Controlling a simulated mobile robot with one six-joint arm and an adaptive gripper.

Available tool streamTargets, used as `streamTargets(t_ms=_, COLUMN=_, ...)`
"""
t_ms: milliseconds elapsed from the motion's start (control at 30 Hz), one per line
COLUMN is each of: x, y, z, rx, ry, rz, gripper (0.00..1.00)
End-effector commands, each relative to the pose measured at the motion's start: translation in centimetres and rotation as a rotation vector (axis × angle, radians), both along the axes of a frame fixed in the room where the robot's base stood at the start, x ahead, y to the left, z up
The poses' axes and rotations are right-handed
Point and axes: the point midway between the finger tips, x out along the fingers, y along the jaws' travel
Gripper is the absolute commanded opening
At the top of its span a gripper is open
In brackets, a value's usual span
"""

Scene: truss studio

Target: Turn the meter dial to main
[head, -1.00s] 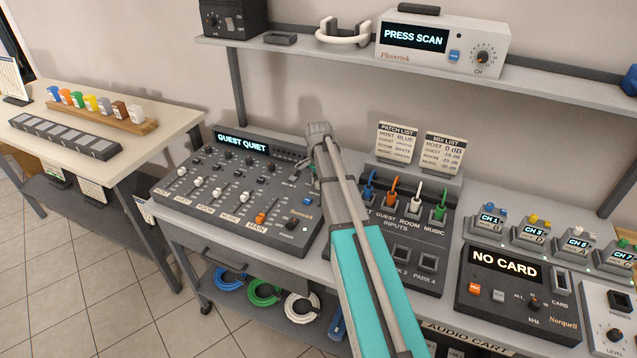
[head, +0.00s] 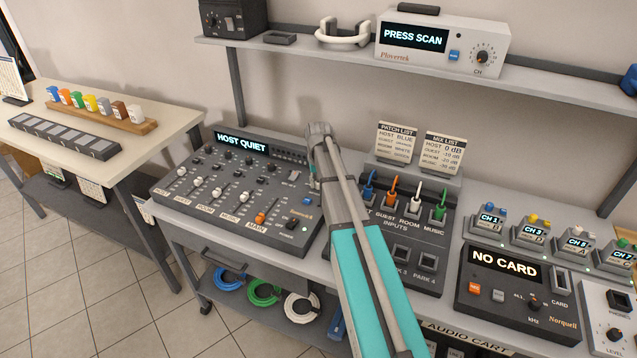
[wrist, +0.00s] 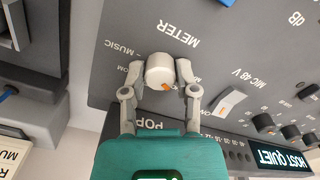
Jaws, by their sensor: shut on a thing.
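The mixer (head: 240,190) stands on the cart top, and its display (head: 242,143) reads "HOST QUIET"; the display also shows in the wrist view (wrist: 275,158). The meter dial (wrist: 159,72) is a white knob with an orange mark, beside the printed word METER. My gripper (wrist: 160,70) is shut on the dial, one finger on each side. Some labels around the dial are hidden by the fingers; MUSIC and part of another word show. In the head view my arm hides the dial and the gripper's fingertips.
The patch box (head: 405,235) with coloured plugs stands right of the mixer. A shelf (head: 330,65) runs above the cart. A "NO CARD" recorder (head: 515,290) is at the right.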

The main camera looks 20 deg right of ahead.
Motion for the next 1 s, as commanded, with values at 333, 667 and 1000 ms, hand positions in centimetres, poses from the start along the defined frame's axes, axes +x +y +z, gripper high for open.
streamTargets(t_ms=333, x=-0.07, y=0.06, z=-0.02, rx=0.001, ry=0.001, rz=0.297, gripper=0.0)
streamTargets(t_ms=667, x=-0.06, y=0.04, z=-0.03, rx=0.001, ry=0.002, rz=0.443, gripper=0.0)
streamTargets(t_ms=1000, x=-0.08, y=0.04, z=-0.03, rx=0.001, ry=0.002, rz=0.464, gripper=0.0)
